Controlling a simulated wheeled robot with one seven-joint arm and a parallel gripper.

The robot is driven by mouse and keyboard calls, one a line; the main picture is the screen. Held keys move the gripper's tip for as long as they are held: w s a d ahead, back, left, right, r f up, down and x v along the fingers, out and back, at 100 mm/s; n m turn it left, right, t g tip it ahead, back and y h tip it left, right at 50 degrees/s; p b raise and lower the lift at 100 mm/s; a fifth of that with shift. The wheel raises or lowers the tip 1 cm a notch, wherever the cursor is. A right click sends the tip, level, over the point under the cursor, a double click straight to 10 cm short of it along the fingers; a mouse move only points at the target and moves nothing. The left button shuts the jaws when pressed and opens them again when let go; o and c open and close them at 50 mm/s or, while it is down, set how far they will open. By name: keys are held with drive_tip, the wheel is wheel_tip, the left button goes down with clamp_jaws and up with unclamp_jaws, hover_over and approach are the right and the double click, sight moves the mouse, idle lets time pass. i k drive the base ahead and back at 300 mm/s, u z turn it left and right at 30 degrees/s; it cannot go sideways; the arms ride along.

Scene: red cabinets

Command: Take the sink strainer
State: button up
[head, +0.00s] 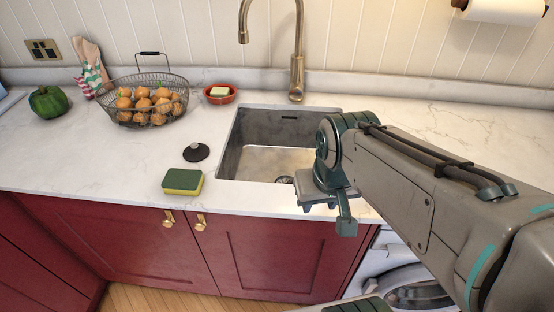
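The sink strainer (196,152) looks like a black disc with a grey knob on top. It lies on the white counter, left of the sink and behind the sponge. My gripper (326,215) is over the front right edge of the sink, well to the right of the strainer and apart from it. Its fingers look spread, with nothing seen between them, though the arm hides part of it. The metal sink (262,160) shows a drain (284,180) at its bottom, partly cut off by the front rim.
A green and yellow sponge (183,182) lies just in front of the strainer. A wire basket (146,103) of onions, a red soap dish (220,94) and a green pepper (49,102) stand behind. The tall faucet (297,76) rises behind the sink. The counter left of the strainer is clear.

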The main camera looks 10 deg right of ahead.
sight(286, 179)
drive_tip(key=k, duration=1.3)
drive_tip(key=u, duration=0.5)
drive_tip(key=i, duration=0.5)
drive_tip(key=u, duration=0.85)
drive_tip(key=i, duration=0.6)
drive_tip(key=z, duration=0.6)
drive_tip(key=i, duration=0.8)
drive_tip(key=z, duration=0.75)
